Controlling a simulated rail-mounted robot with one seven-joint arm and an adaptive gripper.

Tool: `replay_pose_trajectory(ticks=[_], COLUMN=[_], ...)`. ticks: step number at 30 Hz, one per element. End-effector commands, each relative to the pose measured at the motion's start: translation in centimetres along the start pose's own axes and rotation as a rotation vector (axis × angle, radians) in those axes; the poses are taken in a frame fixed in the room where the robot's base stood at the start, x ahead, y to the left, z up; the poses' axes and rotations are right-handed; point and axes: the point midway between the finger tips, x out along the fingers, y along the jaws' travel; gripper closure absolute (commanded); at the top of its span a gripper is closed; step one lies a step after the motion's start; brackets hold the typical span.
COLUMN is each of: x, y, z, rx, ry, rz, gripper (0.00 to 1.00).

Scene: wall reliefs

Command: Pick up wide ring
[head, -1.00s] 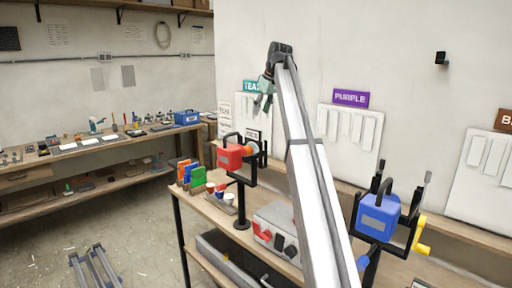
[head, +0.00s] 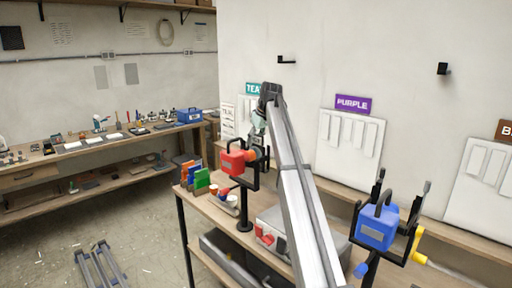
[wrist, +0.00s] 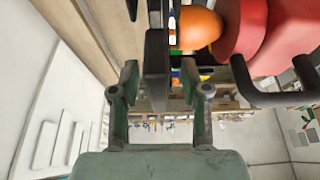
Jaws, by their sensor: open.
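I cannot make out a thing that is clearly the wide ring. A ring-shaped loop (head: 165,34) hangs on the far wall in the head view; I cannot tell whether it is that ring. My gripper (head: 258,128) is beside a red device (head: 233,163) on a black stand. In the wrist view my gripper (wrist: 167,92) is open, its green fingers apart. A dark upright bar (wrist: 157,65) reaches between the fingers; whether they touch it is unclear. The device's orange knob (wrist: 201,28) is just beyond the right finger, with the red body (wrist: 268,35) further right.
A blue device (head: 377,228) with a yellow crank stands at the right on another black stand. Books (head: 201,181), cups and a grey box (head: 270,234) are on the near bench. Wall boards (head: 350,145) hang behind. A black bracket (head: 287,60) sticks out above.

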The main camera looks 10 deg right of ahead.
Motion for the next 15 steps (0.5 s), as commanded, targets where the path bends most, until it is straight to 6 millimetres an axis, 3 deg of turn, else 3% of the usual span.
replay_pose_trajectory(ticks=[4,10,14,15], x=[1.10,1.24,1.22,1.22], y=[0.02,0.05,0.06,0.05], z=[0.01,0.02,0.03,0.03], rx=[0.000,0.000,0.000,0.000], ry=[0.001,0.001,0.001,0.001], rz=[0.001,0.001,0.001,0.001], gripper=[0.54,0.54,1.00,1.00])
